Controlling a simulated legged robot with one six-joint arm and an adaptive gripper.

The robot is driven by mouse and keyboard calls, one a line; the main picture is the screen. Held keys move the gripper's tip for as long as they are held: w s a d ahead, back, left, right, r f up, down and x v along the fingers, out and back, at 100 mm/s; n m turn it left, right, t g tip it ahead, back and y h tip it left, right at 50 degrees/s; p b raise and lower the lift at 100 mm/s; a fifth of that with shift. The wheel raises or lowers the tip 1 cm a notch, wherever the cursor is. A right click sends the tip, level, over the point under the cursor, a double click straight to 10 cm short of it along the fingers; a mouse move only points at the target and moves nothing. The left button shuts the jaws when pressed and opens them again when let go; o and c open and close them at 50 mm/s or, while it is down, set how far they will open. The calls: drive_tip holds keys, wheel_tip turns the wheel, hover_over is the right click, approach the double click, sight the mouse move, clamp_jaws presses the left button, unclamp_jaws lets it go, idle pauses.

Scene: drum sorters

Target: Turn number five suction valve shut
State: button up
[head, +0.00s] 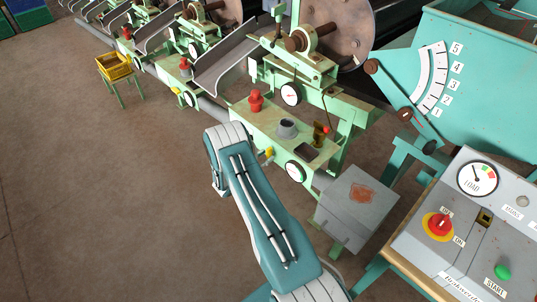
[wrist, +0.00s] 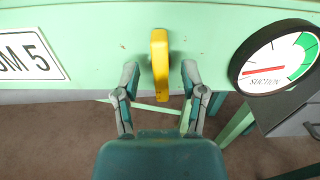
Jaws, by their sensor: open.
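The yellow valve handle (wrist: 160,62) stands roughly upright on the pale green machine front in the wrist view. It also shows small beside my arm in the head view (head: 268,152). My gripper (wrist: 159,74) is open, with one finger on each side of the handle and a gap on both sides. A white label ending in "M 5" (wrist: 30,56) is to the left. The round suction gauge (wrist: 275,62) is to the right, its red needle pointing left. In the head view my gripper is hidden behind my arm.
A grey box (head: 352,210) and the control desk (head: 450,235) with a load dial stand to the right. A red knob (head: 255,100) and other fittings sit on the machine top. A yellow tray on a stand (head: 114,67) is farther back. The floor at left is clear.

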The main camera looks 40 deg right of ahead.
drive_tip(key=shift+w+d, duration=0.1)
drive_tip(key=shift+d, duration=0.8)
drive_tip(key=shift+a, duration=0.1)
clamp_jaws()
